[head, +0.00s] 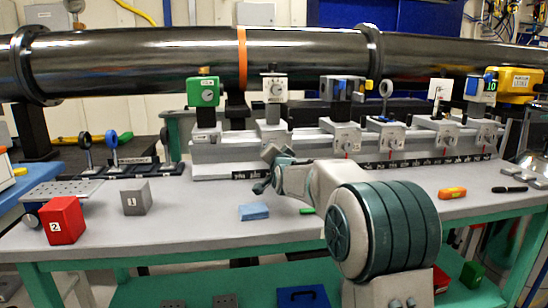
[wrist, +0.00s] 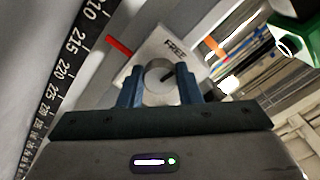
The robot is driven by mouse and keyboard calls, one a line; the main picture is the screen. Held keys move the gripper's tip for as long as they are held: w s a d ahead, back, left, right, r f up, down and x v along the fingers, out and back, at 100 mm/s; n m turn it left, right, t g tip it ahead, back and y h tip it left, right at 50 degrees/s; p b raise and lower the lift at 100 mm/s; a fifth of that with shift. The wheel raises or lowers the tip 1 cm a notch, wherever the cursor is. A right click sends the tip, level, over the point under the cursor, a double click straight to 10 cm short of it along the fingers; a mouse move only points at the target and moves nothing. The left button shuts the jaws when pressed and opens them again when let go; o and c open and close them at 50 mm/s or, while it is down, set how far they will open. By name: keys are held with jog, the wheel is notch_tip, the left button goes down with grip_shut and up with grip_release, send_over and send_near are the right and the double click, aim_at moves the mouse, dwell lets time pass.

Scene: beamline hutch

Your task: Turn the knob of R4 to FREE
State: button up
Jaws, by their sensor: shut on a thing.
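In the wrist view, my gripper (wrist: 158,80) has its two blue fingers closed on the sides of a round grey knob (wrist: 157,70). The knob sits on a pale plate (wrist: 147,48) marked FREE, and a dark line on the knob points to the right and slightly up. Other lettering on the plate is hidden or too small. In the head view, my arm reaches to the front of the rail (head: 225,157), toward its left part. It covers the knob there, and I cannot read an R4 label.
A black scale strip (wrist: 62,75) with white numbers runs beside the plate. Several carriers with knobs, such as this one (head: 347,138), stand along the rail. A red block (head: 62,220), a grey block (head: 136,197) and a blue pad (head: 254,212) lie on the bench. A black pipe (head: 130,62) runs behind.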

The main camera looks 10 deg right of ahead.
jog(key=shift+f+n, duration=0.1)
jog(key=shift+n, duration=0.6)
jog(key=o, duration=1)
